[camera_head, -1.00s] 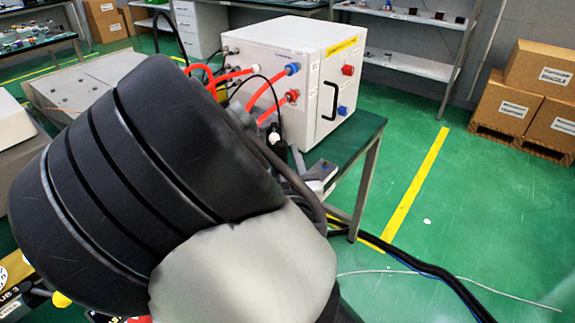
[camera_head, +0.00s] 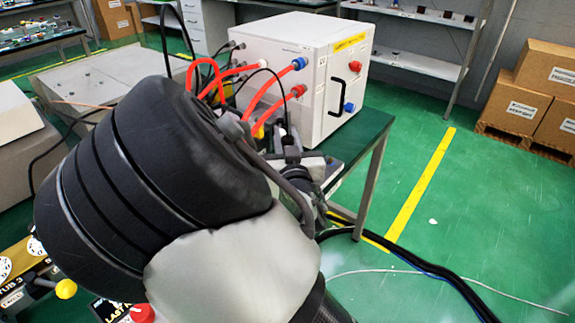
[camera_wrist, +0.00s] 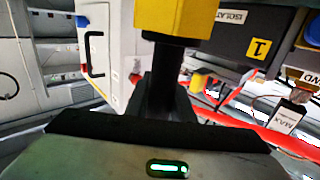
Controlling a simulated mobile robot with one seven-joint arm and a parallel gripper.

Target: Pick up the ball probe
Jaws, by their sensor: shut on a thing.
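My gripper (camera_wrist: 166,62) shows in the wrist view as dark fingers rising from the grey palm. They are shut on a yellow block with a black lower part, which I take for the ball probe (camera_wrist: 176,18). The top of the probe runs out of the picture, and no ball end shows. In the head view my bulky black and grey arm covers much of the left and middle, and the grip itself is not clear there.
A white cabinet (camera_head: 300,60) with a black handle, red hoses and coloured knobs stands on the green table (camera_head: 362,135). A dark box labelled 1 (camera_wrist: 250,40) is right of the probe in the wrist view. Black cables (camera_head: 430,265) lie on the floor at right, which is otherwise mostly open.

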